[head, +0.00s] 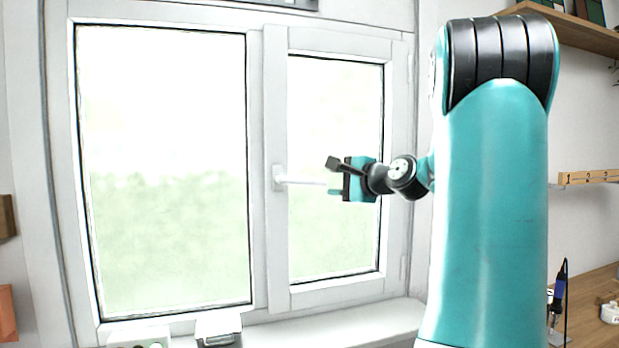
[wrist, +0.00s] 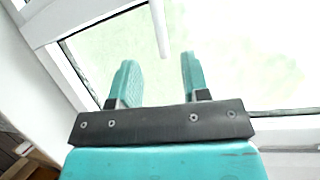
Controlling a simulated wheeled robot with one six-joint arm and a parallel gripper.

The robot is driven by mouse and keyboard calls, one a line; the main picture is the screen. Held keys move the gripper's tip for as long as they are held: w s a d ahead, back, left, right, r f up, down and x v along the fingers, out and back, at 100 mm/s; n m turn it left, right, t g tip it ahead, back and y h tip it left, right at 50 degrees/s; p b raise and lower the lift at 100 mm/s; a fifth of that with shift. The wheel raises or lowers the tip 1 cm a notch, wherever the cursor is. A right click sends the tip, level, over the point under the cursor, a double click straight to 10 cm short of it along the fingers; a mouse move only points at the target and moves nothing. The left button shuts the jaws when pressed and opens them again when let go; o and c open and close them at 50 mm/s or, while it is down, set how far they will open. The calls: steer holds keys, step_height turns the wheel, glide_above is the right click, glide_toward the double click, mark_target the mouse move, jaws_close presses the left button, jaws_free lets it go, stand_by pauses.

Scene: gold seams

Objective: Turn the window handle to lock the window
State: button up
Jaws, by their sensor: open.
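The white window handle (head: 300,181) sits on the left frame of the right-hand sash, its lever pointing horizontally to the right. In the wrist view the lever (wrist: 159,28) comes in from the top edge, and its tip ends a little beyond my fingertips. My gripper (head: 333,178) is near the lever's right end in the head view. In the wrist view my gripper (wrist: 157,72) has its two teal fingers spread apart, with nothing between them. The lever's tip lines up with the gap between them. The window sash (head: 279,240) looks closed in its frame.
A fixed pane (head: 160,170) fills the left side. Below is a white sill (head: 340,328) with small white items (head: 218,328) at its left. A wooden shelf (head: 575,30) hangs at the upper right, above a wooden worktop (head: 592,300).

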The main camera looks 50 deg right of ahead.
mark_target(312, 182)
steer(key=p+x, duration=0.3)
steer(key=x, duration=0.7)
jaws_close()
